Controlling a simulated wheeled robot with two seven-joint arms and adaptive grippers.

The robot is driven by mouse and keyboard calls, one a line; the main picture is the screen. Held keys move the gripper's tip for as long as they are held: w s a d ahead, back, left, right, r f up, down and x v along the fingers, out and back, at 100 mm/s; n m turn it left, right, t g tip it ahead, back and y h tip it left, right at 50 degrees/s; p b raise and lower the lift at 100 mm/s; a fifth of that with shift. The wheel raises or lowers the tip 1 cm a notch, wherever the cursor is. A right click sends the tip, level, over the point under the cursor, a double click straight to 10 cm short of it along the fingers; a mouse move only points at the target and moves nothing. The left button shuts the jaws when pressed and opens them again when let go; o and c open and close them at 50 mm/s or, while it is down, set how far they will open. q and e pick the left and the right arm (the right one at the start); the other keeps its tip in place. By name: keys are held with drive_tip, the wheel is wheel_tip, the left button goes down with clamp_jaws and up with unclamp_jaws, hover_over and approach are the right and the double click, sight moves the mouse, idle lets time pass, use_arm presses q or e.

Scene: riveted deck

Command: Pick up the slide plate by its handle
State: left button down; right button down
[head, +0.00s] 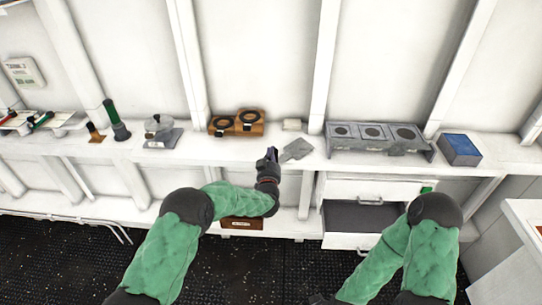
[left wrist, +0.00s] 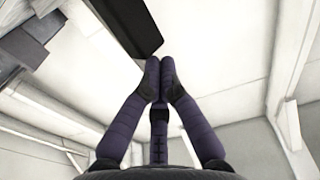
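A small grey flat plate (head: 298,149), which looks like the slide plate, lies at the front of the white shelf, its narrow end toward the left. My left gripper (head: 272,153) is just left of it at the shelf's front edge, fingers pointing up and apart from the plate's broad part. In the left wrist view the fingertips (left wrist: 160,72) are together, with nothing clearly between them. A dark bar (left wrist: 128,25) ends just beyond the tips; I cannot tell whether it is the handle. My right gripper (head: 320,298) barely shows at the bottom edge.
On the shelf (head: 225,150) stand a brown block with black rings (head: 237,123), a small pale block (head: 292,124), a grey burner-like unit (head: 375,137) and a blue-topped box (head: 460,149). An open drawer (head: 350,241) juts out below, right of my left gripper.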

idle(0.9)
drive_tip(key=c, duration=1.7)
unclamp_jaws()
drive_tip(key=o, duration=0.5)
drive_tip(key=shift+w, duration=0.35)
drive_tip(key=o, duration=0.6)
drive_tip(key=w+r+n+t, duration=0.2)
drive_tip(key=w+t, duration=0.1)
drive_tip(key=w, duration=0.9)
drive_tip(key=shift+a+y, duration=0.3)
drive_tip(key=shift+a, duration=0.1)
drive_tip(key=w+a+r+n+t+y, duration=0.2)
drive_tip(key=w+r+n, duration=0.3)
drive_tip(key=w+r, duration=0.9)
drive_tip(key=w+a+r+n+t+y, duration=0.2)
drive_tip(key=w+r+n+t, duration=0.2)
drive_tip(key=w+r, duration=1)
drive_tip(key=w, duration=0.2)
drive_tip(key=shift+w+a+r+n+t+y, duration=0.2)
drive_tip(key=shift+w+r+n+t+y, duration=0.1)
drive_tip(key=shift+r+n+t, duration=0.1)
drive_tip(key=shift+w+f, duration=0.1)
